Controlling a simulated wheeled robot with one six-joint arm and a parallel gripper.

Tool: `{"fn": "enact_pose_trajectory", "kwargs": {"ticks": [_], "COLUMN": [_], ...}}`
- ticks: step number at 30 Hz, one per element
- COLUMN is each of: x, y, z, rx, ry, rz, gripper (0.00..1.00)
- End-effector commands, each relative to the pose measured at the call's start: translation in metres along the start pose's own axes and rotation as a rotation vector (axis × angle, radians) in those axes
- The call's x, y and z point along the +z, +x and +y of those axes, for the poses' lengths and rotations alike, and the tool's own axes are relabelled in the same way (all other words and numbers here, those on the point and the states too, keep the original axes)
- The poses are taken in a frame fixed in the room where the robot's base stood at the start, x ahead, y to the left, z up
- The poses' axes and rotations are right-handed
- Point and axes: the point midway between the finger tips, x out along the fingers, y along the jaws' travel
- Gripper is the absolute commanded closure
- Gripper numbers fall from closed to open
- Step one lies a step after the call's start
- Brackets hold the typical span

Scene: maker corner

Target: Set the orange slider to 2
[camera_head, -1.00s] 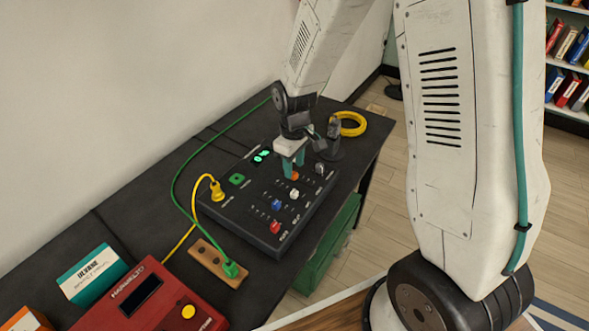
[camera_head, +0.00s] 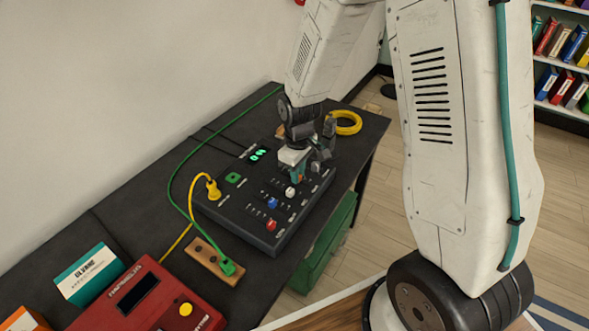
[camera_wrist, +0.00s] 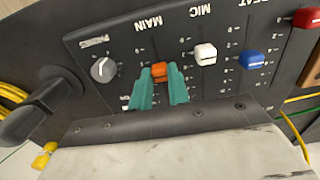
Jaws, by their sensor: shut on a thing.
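A dark control panel (camera_head: 240,212) lies on the black table in the head view. In the wrist view the orange slider (camera_wrist: 159,70) sits in its slot near the word MAIN, between the grey knob and the white slider. The teal fingers of my gripper (camera_wrist: 162,78) are shut on its cap, one finger on each side. In the head view my gripper (camera_head: 298,174) is down at the panel and mostly hides the orange cap. The scale digits beside the slot are too small or covered to read surely.
A white slider (camera_wrist: 205,54), a blue slider (camera_wrist: 251,60) and a red slider (camera_wrist: 307,18) stand to one side. A yellow plug (camera_head: 213,190) with cable, a green cable and a red box (camera_head: 150,300) are nearby.

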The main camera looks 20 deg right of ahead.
Motion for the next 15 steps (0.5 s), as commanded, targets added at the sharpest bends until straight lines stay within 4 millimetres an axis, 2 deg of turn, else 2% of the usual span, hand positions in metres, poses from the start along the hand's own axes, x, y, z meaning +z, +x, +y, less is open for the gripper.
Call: {"fn": "enact_pose_trajectory", "kwargs": {"ticks": [10, 11, 13, 15], "x": [0.0103, 0.0107, 0.0111, 0.0113], "y": [-0.001, -0.001, -0.001, -0.001], "z": [0.008, 0.0084, 0.009, 0.0095], "rx": [0.004, 0.004, 0.004, 0.004], "ry": [0.004, 0.005, 0.006, 0.007], "rz": [0.005, 0.005, 0.005, 0.005], "gripper": [1.0, 0.8, 0.6, 0.6]}}
